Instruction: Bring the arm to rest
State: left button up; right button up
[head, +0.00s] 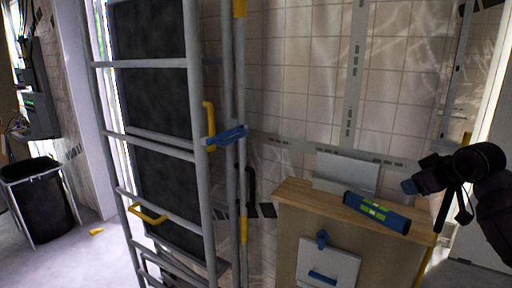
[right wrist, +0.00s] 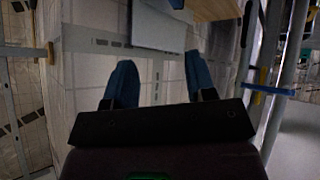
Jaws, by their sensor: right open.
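My right gripper (head: 410,186) is at the right of the head view, on a dark arm coming in from the right edge. It hangs in the air near the right end of a wooden-topped cabinet (head: 290,222), apart from it as far as I can tell. In the right wrist view its two blue fingers (right wrist: 160,82) stand apart with nothing between them. My left gripper is in neither view.
A blue and green spirit level (head: 376,212) lies on the cabinet top. A white panel (head: 346,172) stands behind it against the tiled wall. A tall grey metal frame (head: 197,120) with dark panels stands left of centre. A black bin (head: 45,205) is at far left.

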jog(key=s+a+f+m+t, duration=0.1)
jog(key=s+a+f+t, duration=0.25)
jog(key=f, duration=0.55)
jog(key=s+a+f+t, duration=0.2)
jog(key=s+a+f, duration=0.2)
jog(key=f, duration=0.6)
jog(key=s+a+f+m+g+h+b, duration=0.1)
jog(key=s+a+f, duration=0.1)
jog(key=s+f, duration=0.8)
jog(key=s+a+f+m+g+h, duration=0.1)
jog(key=s+a+f+m+g, duration=0.1)
jog(key=s+f, duration=0.9)
jog(key=s+a, duration=0.1)
jog(key=s, duration=0.3)
jog(key=shift+s+a+f+b, duration=0.15)
jog(key=shift+f+b, duration=0.1)
jog(key=shift+b, duration=0.1)
jog(key=shift+g, duration=0.25)
